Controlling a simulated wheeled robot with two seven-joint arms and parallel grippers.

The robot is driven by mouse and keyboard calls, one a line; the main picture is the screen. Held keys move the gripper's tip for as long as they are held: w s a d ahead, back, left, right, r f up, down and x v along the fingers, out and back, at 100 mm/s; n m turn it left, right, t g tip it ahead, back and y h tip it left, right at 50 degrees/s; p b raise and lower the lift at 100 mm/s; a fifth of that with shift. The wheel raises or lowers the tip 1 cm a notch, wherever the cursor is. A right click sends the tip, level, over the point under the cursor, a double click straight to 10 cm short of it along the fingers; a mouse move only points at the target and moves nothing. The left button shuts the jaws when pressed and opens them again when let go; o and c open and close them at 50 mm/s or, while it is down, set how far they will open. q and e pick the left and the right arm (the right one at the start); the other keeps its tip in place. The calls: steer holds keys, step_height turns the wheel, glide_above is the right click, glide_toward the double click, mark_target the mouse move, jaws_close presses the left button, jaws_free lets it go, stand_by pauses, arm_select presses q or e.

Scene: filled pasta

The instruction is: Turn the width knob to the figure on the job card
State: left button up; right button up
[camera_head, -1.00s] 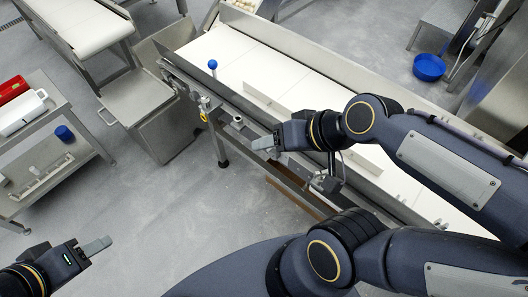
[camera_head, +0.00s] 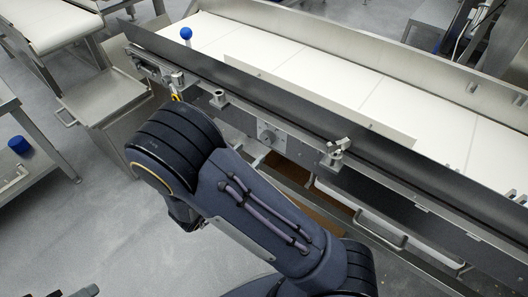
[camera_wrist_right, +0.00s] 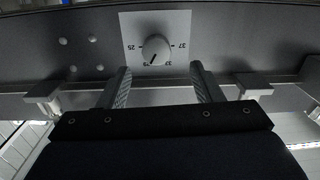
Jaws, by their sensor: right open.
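The width knob (camera_head: 267,135) sits on a light plate on the conveyor's front side in the head view. In the right wrist view the round pale knob (camera_wrist_right: 155,48) shows close up. Figures ring it: 25 at left, 37 at right, others below hard to read. Its dark mark points down and slightly left. My right gripper (camera_wrist_right: 161,84) is open, its fingers below the knob and to either side, with nothing between them; the arm hides it in the head view. A pale tip of my left gripper (camera_head: 86,292) shows at the bottom edge; its opening cannot be judged. I see no job card.
The conveyor's white belt (camera_head: 315,82) runs behind a dark front rail. Metal brackets (camera_head: 337,150) stick out beside the knob; two (camera_wrist_right: 45,90) also show in the wrist view. Grey floor (camera_head: 110,225) lies clear at lower left.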

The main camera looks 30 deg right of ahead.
mark_target(265, 140)
steer(key=b+x, duration=0.1)
steer(key=x, duration=0.6)
steer(key=shift+s+d+r+b, duration=0.1)
steer(key=shift+d+r+b, duration=0.05)
steer(key=shift+d+b, duration=0.25)
steer(key=c, duration=1)
